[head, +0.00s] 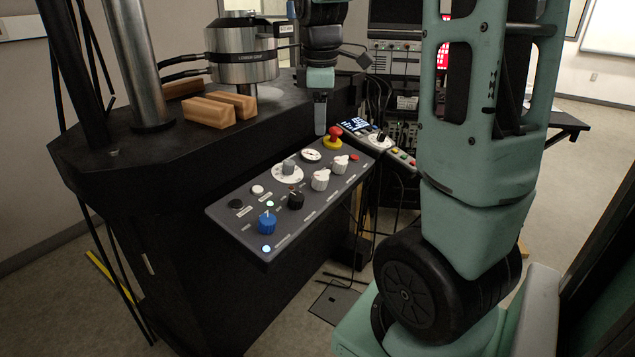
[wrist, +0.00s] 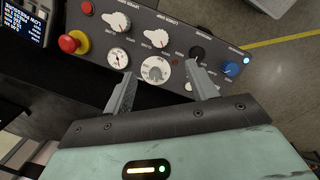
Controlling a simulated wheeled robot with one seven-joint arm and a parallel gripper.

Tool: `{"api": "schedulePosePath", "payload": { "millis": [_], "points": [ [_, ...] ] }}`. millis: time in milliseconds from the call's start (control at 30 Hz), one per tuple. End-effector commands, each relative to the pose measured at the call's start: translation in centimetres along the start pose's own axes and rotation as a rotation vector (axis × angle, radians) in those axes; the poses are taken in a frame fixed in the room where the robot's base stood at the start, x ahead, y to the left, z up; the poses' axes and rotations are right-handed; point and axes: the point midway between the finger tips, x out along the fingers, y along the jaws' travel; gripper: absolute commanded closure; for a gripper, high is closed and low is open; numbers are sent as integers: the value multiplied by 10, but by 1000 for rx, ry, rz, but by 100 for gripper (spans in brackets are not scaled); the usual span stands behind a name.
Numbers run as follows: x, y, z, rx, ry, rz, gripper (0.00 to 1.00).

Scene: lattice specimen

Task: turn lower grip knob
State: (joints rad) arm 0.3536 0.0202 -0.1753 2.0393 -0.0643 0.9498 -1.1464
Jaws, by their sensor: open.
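Two white knobs (head: 321,180) (head: 340,164) sit along the row with a black knob (head: 296,200) and a blue knob (head: 267,222). In the wrist view the white knobs (wrist: 155,37) (wrist: 118,20), black knob (wrist: 197,53) and blue knob (wrist: 230,68) lie beyond my fingertips. My gripper (wrist: 160,74) is open and empty, its fingers apart on either side of a grey dial knob (wrist: 155,70) in that view. In the head view my gripper (head: 320,118) hangs above the panel's far side.
A red emergency button (head: 334,133) on a yellow base stands at the panel's far end, beside a small gauge (head: 311,155). A metal cylinder grip (head: 240,68) and wooden blocks (head: 210,112) rest on the black machine table. A smaller display box (head: 380,140) stands behind the panel.

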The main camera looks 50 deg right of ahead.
Motion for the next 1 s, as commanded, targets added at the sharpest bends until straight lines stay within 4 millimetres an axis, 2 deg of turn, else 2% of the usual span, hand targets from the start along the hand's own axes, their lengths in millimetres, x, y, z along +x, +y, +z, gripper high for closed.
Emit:
{"api": "schedulePosePath", "payload": {
  "millis": [200,600,800,1000],
  "points": [
    [48,-2,0,1,-2,-5,43],
    [127,-2,0,1,-1,-5,43],
    [148,-1,-1,1,1,-2,43],
    [154,-1,-1,0,2,0,43]
  ]
}}
